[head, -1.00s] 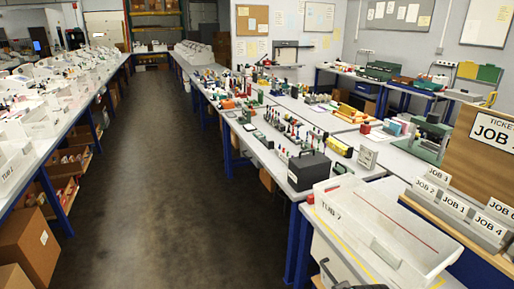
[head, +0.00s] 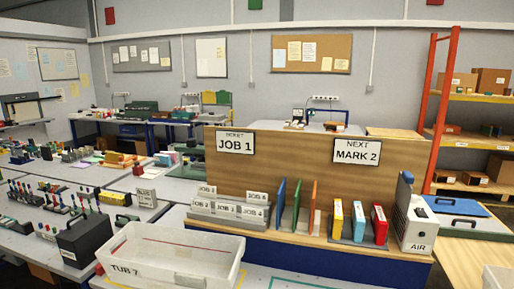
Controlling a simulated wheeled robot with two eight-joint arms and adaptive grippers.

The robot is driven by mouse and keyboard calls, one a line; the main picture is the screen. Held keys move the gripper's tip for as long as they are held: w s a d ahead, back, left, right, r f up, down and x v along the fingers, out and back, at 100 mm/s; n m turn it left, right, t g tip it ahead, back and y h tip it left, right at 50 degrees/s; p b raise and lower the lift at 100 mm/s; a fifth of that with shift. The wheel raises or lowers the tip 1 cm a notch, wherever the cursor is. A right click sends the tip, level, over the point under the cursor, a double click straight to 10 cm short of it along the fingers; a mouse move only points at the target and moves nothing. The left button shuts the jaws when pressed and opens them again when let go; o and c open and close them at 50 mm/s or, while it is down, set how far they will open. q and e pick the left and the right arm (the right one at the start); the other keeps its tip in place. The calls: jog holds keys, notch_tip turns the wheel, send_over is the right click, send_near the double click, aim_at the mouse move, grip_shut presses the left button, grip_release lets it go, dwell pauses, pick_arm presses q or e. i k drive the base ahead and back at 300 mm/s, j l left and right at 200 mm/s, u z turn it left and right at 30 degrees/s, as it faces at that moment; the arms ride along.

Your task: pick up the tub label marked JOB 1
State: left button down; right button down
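The tub label marked JOB 1 (head: 226,210) stands in the middle of the front row of a grey label rack (head: 213,222). A label that looks like JOB 2 (head: 200,205) is on its left, and one that looks like JOB 4 (head: 253,212) is on its right. Two more labels stand in the row behind, JOB 3 (head: 207,190) and one at the right whose number is hard to read. The rack sits on a wooden ledge in front of a wooden board. Neither of my grippers is in view.
An open white tub marked TUB 7 (head: 200,262) stands in front of the rack. The board holds signs reading JOB 1 (head: 235,143) and MARK 2 (head: 357,151). Coloured upright panels (head: 297,205), small coloured boxes (head: 359,222) and an AIR unit (head: 414,222) stand to the right.

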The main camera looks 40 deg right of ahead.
aim_at(222, 209)
jog(key=z, duration=1.35)
